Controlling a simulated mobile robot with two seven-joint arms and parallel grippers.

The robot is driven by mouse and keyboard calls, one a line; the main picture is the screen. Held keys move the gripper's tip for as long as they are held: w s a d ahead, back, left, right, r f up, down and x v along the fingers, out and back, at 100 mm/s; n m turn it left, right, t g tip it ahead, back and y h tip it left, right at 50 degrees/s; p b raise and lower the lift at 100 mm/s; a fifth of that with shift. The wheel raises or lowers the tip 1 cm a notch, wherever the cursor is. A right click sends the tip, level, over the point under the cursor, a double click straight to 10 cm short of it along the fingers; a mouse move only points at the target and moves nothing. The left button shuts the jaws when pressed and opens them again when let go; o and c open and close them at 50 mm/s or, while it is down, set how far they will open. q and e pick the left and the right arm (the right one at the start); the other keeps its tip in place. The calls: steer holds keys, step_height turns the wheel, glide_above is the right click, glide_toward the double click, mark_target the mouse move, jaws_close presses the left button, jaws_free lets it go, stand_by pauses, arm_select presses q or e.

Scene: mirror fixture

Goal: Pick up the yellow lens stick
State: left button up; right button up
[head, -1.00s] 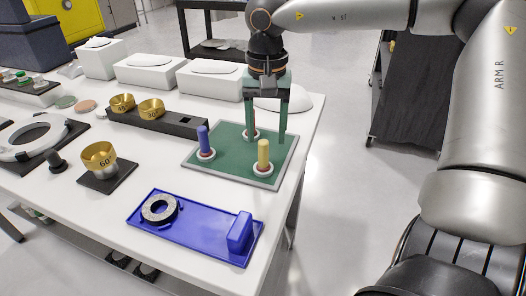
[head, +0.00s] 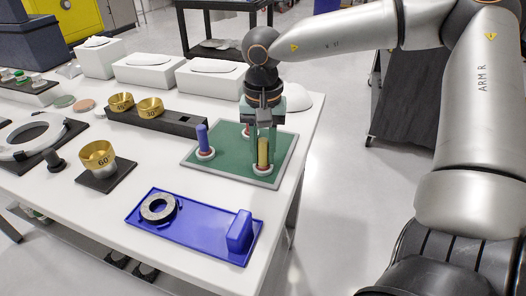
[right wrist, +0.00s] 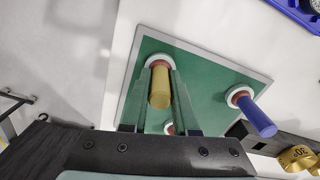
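The yellow lens stick (head: 263,152) stands upright in a white ring holder with a reddish base on the green board (head: 231,167). My right gripper (head: 262,158) is lowered over it from above, with one finger on each side. In the right wrist view the yellow stick (right wrist: 160,90) shows between the two fingers (right wrist: 161,72), with green board visible beside it, so the gripper looks open around it. Contact is not clear. A blue stick (head: 202,136) stands left of it. A red stick (head: 247,130) behind is mostly hidden by my gripper. My left gripper is not in view.
A blue tray (head: 180,226) with a dark ring (head: 158,207) lies in front of the board. A black block with gold cups (head: 150,108) stands behind left. A gold 60-marked cup (head: 98,157) is farther left. White boxes line the back. The table's right edge is close to the board.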

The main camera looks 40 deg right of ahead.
jaws_close()
steer(key=shift+r, duration=0.15)
